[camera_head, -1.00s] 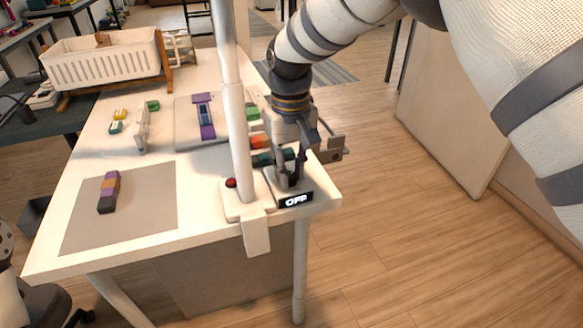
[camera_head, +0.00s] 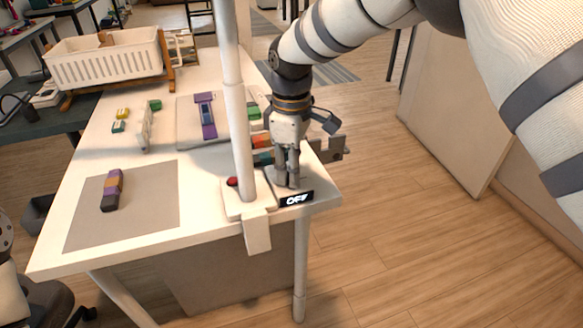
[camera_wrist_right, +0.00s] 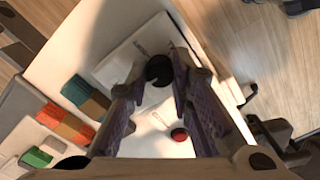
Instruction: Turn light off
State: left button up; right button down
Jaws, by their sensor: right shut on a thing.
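A small switch box with a display (camera_head: 296,199) reading OFF sits at the near right corner of the white table. A round black knob (camera_wrist_right: 159,69) shows on it in the right wrist view. My right gripper (camera_head: 288,184) points down over the box, shut on the knob, with its fingers on either side; in the head view the fingers hide the knob. A white lamp post (camera_head: 238,130) stands just left of the box, with a red button (camera_head: 233,182) at its base, also in the wrist view (camera_wrist_right: 179,134).
On the white table (camera_head: 140,245) lie a grey mat (camera_head: 150,215) with a purple, orange and black block (camera_head: 111,190), and several coloured blocks behind the post. A white basket (camera_head: 105,60) stands at the back left. Wooden floor (camera_head: 400,230) is clear at right.

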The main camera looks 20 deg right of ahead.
jog(key=shift+f+n, duration=0.1)
jog(key=shift+n, duration=0.4)
jog(key=c, duration=1.4)
grip_release()
notch_tip(320, 180, up, 12)
jog(key=shift+r, duration=0.1)
